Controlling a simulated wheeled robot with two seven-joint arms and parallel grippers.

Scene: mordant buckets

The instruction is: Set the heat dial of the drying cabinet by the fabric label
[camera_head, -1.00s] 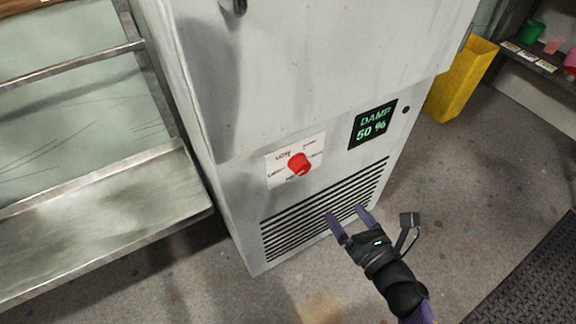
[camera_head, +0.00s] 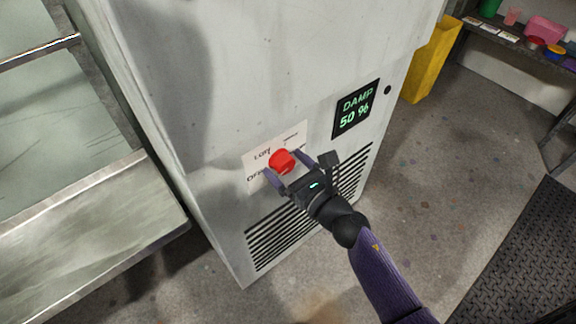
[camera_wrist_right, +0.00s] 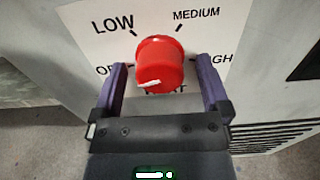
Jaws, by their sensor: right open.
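The drying cabinet (camera_head: 210,80) is a tall pale grey box. Its red round heat dial (camera_head: 281,161) sits on a white plate (camera_head: 257,160) on the front. In the right wrist view the plate reads LOW, MEDIUM, HIGH and a partly hidden OFF around the dial (camera_wrist_right: 160,62). A white line on the dial's face lies towards its left, roughly on the OFF side. My right gripper (camera_head: 284,163) is open, one purple finger on each side of the dial, with a small gap on both sides. I see no fabric label. My left gripper is out of view.
A dark display (camera_head: 356,108) right of the dial reads DAMP 50 %. A slotted vent (camera_head: 275,240) lies below. A metal shelf rack (camera_head: 120,215) stands left, a yellow bin (camera_head: 430,62) behind right. Floor is open at right, with a black mat (camera_head: 520,255).

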